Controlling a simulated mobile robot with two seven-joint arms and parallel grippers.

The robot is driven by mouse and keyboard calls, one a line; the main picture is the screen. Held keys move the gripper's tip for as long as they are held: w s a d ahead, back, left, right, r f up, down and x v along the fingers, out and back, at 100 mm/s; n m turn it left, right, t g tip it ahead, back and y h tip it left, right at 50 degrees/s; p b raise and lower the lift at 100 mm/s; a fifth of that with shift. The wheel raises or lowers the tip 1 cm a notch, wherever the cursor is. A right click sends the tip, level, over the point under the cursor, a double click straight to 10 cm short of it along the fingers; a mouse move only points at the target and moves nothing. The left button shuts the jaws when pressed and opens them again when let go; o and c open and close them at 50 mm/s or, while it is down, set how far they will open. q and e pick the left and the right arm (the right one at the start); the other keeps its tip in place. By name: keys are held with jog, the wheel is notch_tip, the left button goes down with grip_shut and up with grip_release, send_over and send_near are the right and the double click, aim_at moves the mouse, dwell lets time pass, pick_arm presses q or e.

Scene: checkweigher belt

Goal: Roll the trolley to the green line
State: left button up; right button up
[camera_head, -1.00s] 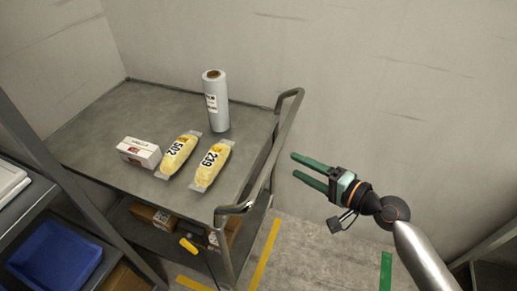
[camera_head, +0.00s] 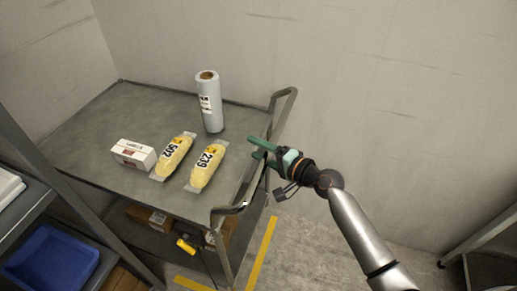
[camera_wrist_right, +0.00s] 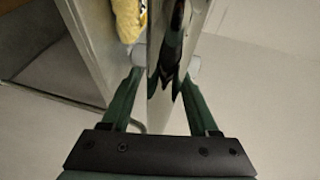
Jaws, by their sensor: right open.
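The grey metal trolley (camera_head: 85,130) stands against the wall, with its tubular push handle (camera_head: 281,108) on its right side. My right gripper (camera_head: 257,147) is open at the middle of the handle, its green fingers reaching across the bar. In the right wrist view the handle (camera_wrist_right: 164,95) runs between the two open fingers, with gaps on both sides. The green line does not show now; my right arm covers part of the floor there. My left gripper is not in view.
On the trolley top are a white roll (camera_head: 210,105), two yellow packs (camera_head: 172,158) (camera_head: 207,167) and a white box (camera_head: 133,153). Boxes lie on its lower shelf. A yellow floor line (camera_head: 262,255) runs beside it. A rack with a blue bin (camera_head: 50,262) stands at left.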

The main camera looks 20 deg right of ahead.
jog(key=shift+c, duration=0.3)
grip_shut()
dwell(1.1)
